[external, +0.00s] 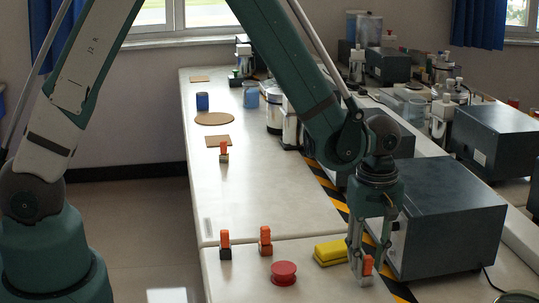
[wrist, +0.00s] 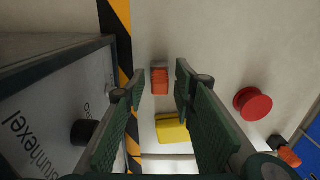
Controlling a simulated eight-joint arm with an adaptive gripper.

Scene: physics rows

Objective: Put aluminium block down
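The aluminium block (external: 366,280), a small grey block with an orange handle, stands on the near bench top beside the dark box. In the wrist view, its orange handle (wrist: 160,82) lies between the fingers, with its grey base (wrist: 159,65) partly showing behind it. My gripper (external: 369,272) points down over this block. Its fingers (wrist: 158,84) are open, with a visible gap on each side of the handle. The fingers partly hide the block's surroundings in the external view.
A yellow sponge-like block (external: 331,252) and a red round knob (external: 284,272) are close by on the left. Two other orange-handled blocks (external: 225,246) (external: 265,242) stand farther left. The large dark box (external: 448,218) is close on the right. Black-yellow tape (external: 335,195) runs along it.

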